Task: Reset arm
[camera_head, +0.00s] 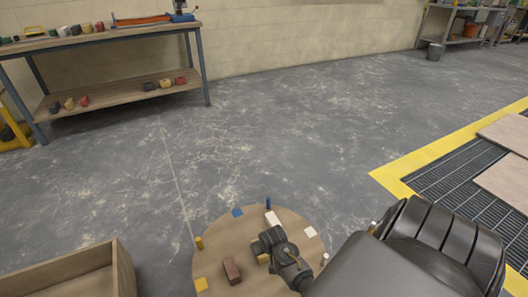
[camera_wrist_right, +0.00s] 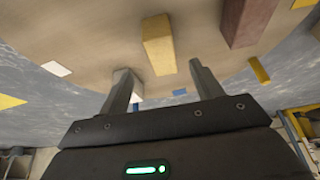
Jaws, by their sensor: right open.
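A round wooden table (camera_head: 222,233) stands at the bottom of the head view. On it are a reddish-brown block (camera_head: 232,271), a yellow block (camera_head: 199,243), a white block (camera_head: 272,218), a thin blue peg (camera_head: 268,202) and a tan-yellow block (camera_head: 262,259), partly hidden by my right arm. My right gripper (camera_head: 267,242) is above the tabletop. In the wrist view the right gripper (camera_wrist_right: 159,68) is open, with nothing held. The tan-yellow block (camera_wrist_right: 158,44) appears beyond the gap between its fingers; the white block (camera_wrist_right: 124,82) is partly behind one finger. My left gripper is not in view.
Flat blue (camera_head: 237,212), white (camera_head: 310,232) and yellow (camera_head: 202,284) patches lie near the table's rim. An open wooden box (camera_head: 60,273) is at lower left. A workbench (camera_head: 110,36) stands at the back left. Grey floor between is clear.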

